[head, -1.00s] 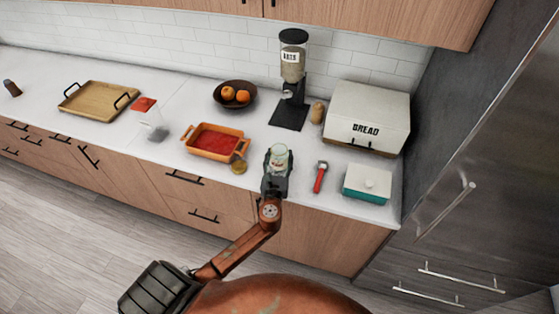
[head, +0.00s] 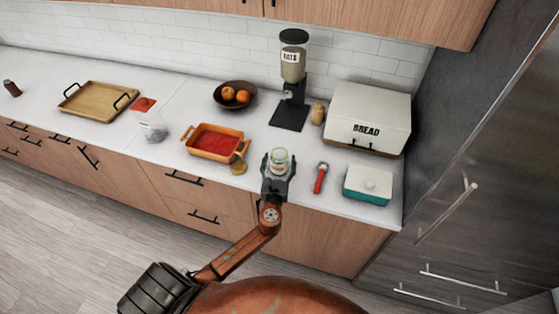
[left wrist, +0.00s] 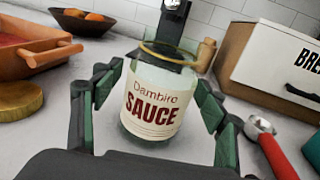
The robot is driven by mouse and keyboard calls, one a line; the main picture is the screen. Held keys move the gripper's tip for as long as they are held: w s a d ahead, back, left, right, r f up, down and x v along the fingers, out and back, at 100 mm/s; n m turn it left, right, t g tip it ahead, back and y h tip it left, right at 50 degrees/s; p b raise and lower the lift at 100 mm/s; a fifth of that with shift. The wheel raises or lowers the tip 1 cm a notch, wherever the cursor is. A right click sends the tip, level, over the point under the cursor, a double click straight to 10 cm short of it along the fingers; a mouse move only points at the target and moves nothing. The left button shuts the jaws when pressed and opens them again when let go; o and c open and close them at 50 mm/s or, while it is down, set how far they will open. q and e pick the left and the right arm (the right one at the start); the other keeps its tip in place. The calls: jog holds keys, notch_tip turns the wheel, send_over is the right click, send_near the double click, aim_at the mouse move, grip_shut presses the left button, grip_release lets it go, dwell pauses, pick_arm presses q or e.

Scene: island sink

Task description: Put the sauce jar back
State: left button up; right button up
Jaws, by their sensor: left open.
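The sauce jar (head: 279,161) is a clear, lidless glass jar standing upright on the white counter. In the left wrist view the jar (left wrist: 158,100) shows a cream label reading "Dambiro SAUCE" and looks empty. My left gripper (head: 279,167) is open, with its fingers on either side of the jar; the left wrist view shows gaps between the fingers (left wrist: 158,112) and the glass. A round golden lid (head: 238,168) lies on the counter to the left of the jar; it also shows in the left wrist view (left wrist: 22,100). My right gripper is not in view.
An orange baking dish (head: 217,142) of red sauce stands left of the jar. A red-handled can opener or scoop (head: 320,178), a teal butter dish (head: 368,186) and a bread box (head: 368,116) stand right. A grain dispenser (head: 291,80) stands behind. A clear container (head: 152,127) stands farther left.

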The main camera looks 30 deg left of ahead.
pick_arm(q)
jog(key=shift+r, duration=0.1)
jog(key=shift+s+r, duration=0.1)
jog(key=v, duration=1.2)
